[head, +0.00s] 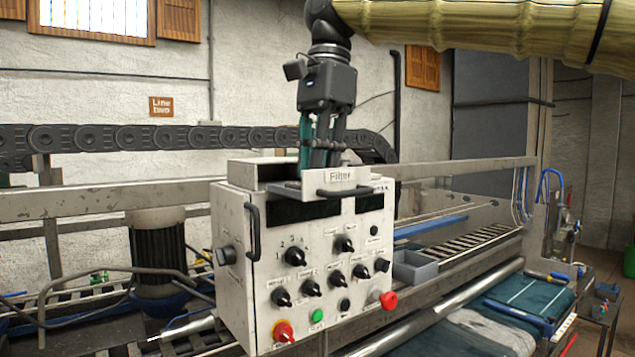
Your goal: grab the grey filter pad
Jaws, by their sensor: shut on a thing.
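The control box (282,240) has an open slot on top and a drawer labelled "Filter" (340,176) standing out at its upper front. My gripper (325,163) points straight down over this drawer. Its dark fingers are close together and shut, with their tips low behind the label. What they grip is mostly hidden by the fingers and the drawer front; it looks like the grey filter pad, but its outline is not clear. A narrow teal upright strip (305,143) shows along the left side of the fingers; I cannot tell whether it is held.
The drawer has a dark handle (345,191). Knobs and red and green buttons cover the box front. A black cable chain (150,138) runs behind. A small grey bin (414,268) stands right of the box, near the rollers and teal rug (535,292). Open air surrounds my gripper above the box.

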